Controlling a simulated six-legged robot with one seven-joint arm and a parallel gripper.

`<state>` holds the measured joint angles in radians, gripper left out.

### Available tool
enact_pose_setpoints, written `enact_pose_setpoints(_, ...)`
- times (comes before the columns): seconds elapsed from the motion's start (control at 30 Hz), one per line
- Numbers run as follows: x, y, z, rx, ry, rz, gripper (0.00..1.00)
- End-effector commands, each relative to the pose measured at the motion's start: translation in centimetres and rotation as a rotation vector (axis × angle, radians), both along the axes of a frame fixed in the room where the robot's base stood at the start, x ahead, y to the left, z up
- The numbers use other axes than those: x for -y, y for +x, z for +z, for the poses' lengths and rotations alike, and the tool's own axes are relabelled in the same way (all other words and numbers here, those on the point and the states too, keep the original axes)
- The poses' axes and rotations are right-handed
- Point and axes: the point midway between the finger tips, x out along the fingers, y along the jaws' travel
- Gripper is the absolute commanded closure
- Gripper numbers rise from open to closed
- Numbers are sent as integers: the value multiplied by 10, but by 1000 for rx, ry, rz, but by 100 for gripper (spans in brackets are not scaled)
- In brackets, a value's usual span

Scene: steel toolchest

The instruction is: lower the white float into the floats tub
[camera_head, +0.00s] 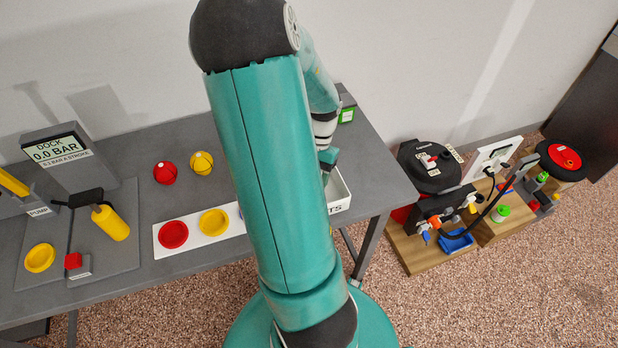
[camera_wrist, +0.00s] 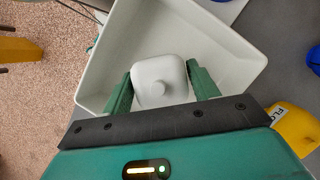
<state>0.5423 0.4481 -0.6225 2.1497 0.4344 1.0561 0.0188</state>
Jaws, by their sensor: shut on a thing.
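The white float (camera_wrist: 160,80) sits between the two green fingers of my gripper (camera_wrist: 160,88), which is shut on it. In the wrist view it is seen over the inside of the white floats tub (camera_wrist: 215,45); its height above the tub floor is hard to judge. The tub's walls surround the float and fingertips in that view. In the head view the tub (camera_head: 340,190) shows at the table's right end, partly hidden by my arm, with the letters "TS" on its front. The float is hidden there.
A white strip (camera_head: 192,241) with red and yellow discs lies left of my arm. Red (camera_head: 165,173) and yellow (camera_head: 201,163) balls sit behind it. The dock (camera_head: 62,160) reads 0.0 BAR. A yellow piece (camera_wrist: 295,128) lies near the tub.

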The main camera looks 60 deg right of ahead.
Motion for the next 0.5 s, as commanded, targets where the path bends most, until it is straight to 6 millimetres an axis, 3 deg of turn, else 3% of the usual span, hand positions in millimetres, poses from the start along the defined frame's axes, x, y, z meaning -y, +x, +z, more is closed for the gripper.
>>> enact_pose_setpoints(0.5,0,0,-7,0,1,-1,67)
